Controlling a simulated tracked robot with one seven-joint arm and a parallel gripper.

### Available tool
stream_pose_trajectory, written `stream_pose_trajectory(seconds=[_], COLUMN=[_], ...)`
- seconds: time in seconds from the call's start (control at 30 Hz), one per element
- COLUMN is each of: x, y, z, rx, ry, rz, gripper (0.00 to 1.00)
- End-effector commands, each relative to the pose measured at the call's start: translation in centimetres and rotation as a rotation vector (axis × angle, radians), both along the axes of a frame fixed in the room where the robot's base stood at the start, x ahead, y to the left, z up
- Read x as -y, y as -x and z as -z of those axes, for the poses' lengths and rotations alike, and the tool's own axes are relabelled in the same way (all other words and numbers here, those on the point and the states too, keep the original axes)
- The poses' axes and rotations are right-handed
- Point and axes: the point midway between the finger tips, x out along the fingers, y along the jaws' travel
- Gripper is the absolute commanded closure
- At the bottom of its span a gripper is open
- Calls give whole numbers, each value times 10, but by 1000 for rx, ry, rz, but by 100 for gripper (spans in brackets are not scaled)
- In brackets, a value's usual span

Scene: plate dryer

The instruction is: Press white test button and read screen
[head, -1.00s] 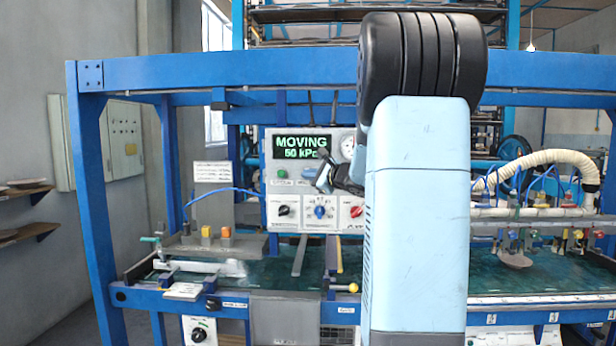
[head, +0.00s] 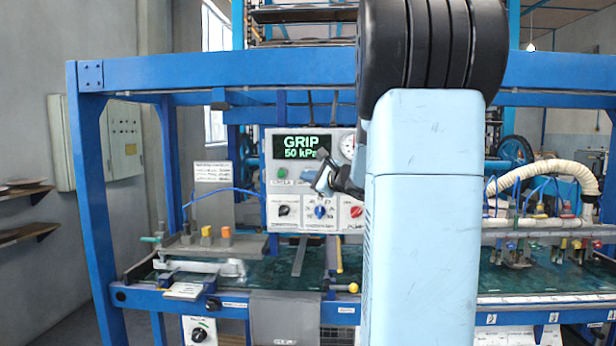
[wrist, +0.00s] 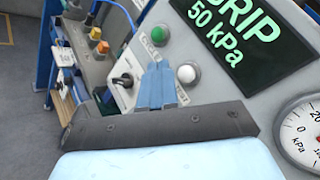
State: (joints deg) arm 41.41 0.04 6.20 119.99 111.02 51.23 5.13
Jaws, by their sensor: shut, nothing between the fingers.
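The white button (wrist: 187,74) sits on the sloped grey panel, right of a green button (wrist: 160,35), in the wrist view. My gripper (wrist: 159,68) is shut and empty, its blue-grey fingertips just left of the white button in the picture. I cannot tell whether they touch the panel. The screen (wrist: 236,36) reads "GRIP 50 kPa"; in the head view the screen (head: 303,147) shows the same in green. In that view my gripper (head: 322,182) is in front of the panel (head: 270,190), and the white button cannot be made out.
A round kPa gauge (wrist: 303,130) is right of my gripper. Black, blue and red knobs (head: 320,211) sit below the buttons. A blue frame beam (head: 220,72) spans above. A white hose (head: 545,165) and suction heads stand over the green belt (head: 400,272) at right.

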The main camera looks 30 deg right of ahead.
Motion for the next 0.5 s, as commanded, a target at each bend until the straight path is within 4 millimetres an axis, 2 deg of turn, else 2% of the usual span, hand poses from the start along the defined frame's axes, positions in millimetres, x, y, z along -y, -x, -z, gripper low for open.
stream_pose_trajectory(seconds=[0.2, 0.5], x=[-10, -12], y=[14, 17], z=[0, 0], rx=[-1, 0], ry=[0, 0], rz=[-1, 0], gripper=[100, 100])
